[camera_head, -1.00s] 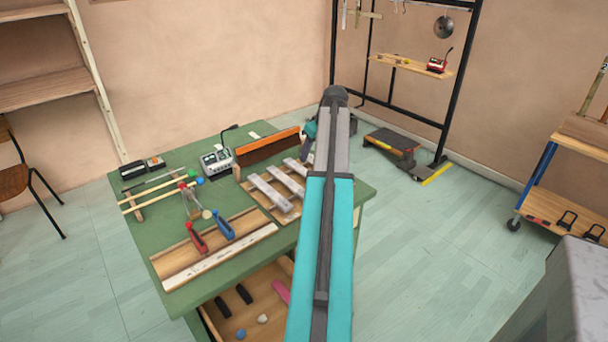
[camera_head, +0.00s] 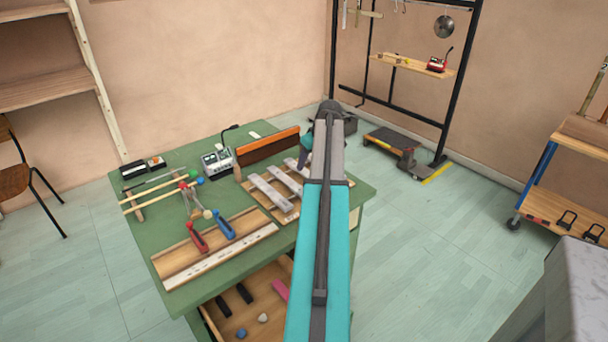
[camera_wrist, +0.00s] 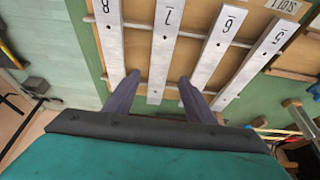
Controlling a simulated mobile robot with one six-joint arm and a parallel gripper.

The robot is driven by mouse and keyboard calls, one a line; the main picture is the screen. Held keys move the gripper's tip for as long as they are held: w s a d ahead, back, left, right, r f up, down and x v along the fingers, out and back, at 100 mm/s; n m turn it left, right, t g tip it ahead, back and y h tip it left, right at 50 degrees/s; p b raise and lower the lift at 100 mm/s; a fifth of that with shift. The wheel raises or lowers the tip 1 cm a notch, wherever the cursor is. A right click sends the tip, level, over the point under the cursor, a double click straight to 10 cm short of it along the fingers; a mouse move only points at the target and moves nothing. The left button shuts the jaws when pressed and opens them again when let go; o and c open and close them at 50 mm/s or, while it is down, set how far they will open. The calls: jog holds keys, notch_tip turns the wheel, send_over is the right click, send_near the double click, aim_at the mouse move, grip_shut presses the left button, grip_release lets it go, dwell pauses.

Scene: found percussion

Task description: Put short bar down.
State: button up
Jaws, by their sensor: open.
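Several pale metal bars lie side by side across wooden rails on the green table. In the wrist view they carry upside-down numbers: bar 8 (camera_wrist: 112,38), bar 7 (camera_wrist: 163,45), bar 6 (camera_wrist: 215,50) and bar 5 (camera_wrist: 252,62). Which one the task calls short is not marked. My gripper (camera_wrist: 158,78) is open, with its two dark fingers on either side of the near end of bar 7. Whether a finger touches the bar I cannot tell. In the head view, bars (camera_head: 270,191) show left of my arm, which hides the gripper and the right end of the rack.
The green table (camera_head: 180,235) also holds a grey device (camera_head: 217,162), an orange-brown board (camera_head: 268,151) behind the bars, mallets (camera_head: 160,187), and red (camera_head: 197,238) and blue (camera_head: 223,226) clamps. An open drawer (camera_head: 245,318) is below.

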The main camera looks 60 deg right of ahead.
aim_at(305, 171)
jog(key=shift+p+x, duration=0.4)
jog(key=shift+x, duration=1.8)
jog(key=shift+d, duration=0.1)
grip_shut()
